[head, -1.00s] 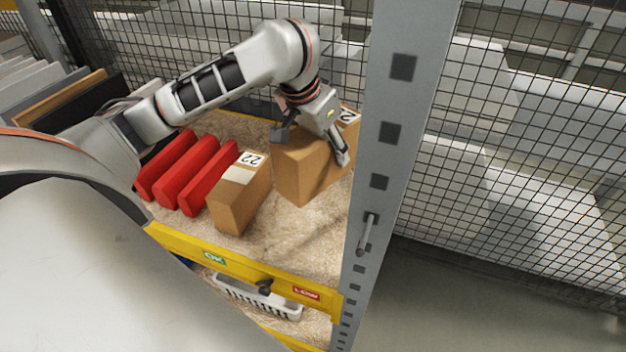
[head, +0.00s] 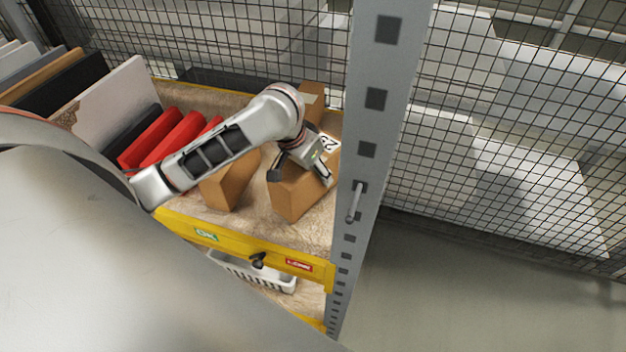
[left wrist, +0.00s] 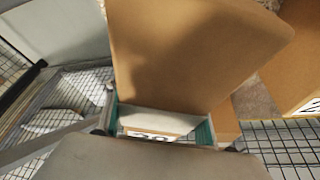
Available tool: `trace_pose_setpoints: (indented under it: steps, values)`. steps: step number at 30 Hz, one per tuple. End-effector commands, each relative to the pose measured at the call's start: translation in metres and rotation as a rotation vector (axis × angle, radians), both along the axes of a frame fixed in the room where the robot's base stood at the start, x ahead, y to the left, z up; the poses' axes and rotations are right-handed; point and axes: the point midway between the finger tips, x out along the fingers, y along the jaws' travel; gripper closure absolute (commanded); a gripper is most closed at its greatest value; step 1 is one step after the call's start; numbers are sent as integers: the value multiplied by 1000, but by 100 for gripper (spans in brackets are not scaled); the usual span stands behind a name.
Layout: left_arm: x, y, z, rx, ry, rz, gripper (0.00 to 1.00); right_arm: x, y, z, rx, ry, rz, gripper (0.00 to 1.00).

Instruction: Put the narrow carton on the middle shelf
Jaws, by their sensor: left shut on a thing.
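My left gripper (head: 302,173) is shut on a brown carton (head: 293,200), gripping it near its top over the front right part of a shelf deck (head: 255,218). In the left wrist view the held carton (left wrist: 190,50) fills the middle between the fingers (left wrist: 158,120), with a white label at its near end. The carton looks slightly tilted in the head view; I cannot tell whether its bottom touches the deck. A second brown carton (head: 229,188) stands to its left, partly behind my arm. A third carton (head: 312,97) stands behind. My right gripper is not in view.
Red panels (head: 150,138) stand left of the cartons. A yellow beam (head: 235,246) edges the deck's front, and a grey perforated post (head: 372,120) stands close on the right. A white basket (head: 250,270) sits on the level below. Wire mesh (head: 230,35) closes the back.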

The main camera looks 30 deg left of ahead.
Motion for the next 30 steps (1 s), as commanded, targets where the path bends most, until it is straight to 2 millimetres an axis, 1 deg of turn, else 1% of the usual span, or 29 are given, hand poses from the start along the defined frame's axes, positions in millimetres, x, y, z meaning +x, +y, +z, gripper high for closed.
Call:
trace_pose_setpoints:
  steps: [2, 7, 10, 12, 22, 23, 24, 25, 30]
  values:
    - [0, 0, -4, -1, 0, 1, 82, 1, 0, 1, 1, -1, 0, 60]
    - [-1, 0, -27, -3, 2, 2, 82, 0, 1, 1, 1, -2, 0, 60]
    - [0, 0, -37, -1, 0, 1, 82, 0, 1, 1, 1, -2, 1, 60]
    - [0, 0, -39, -1, -1, 1, 82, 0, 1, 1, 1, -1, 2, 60]
    - [0, 0, -41, 0, -2, 0, 82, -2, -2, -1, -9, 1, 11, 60]
    - [0, 0, -42, 0, 0, 0, 43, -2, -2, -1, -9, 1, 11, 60]
    - [0, 0, -42, 0, 0, 0, 33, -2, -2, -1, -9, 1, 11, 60]
    - [0, 0, -42, 0, 0, 0, 32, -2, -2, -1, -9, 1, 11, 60]
    - [0, 0, -42, 0, 0, 0, 32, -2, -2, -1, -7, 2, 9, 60]
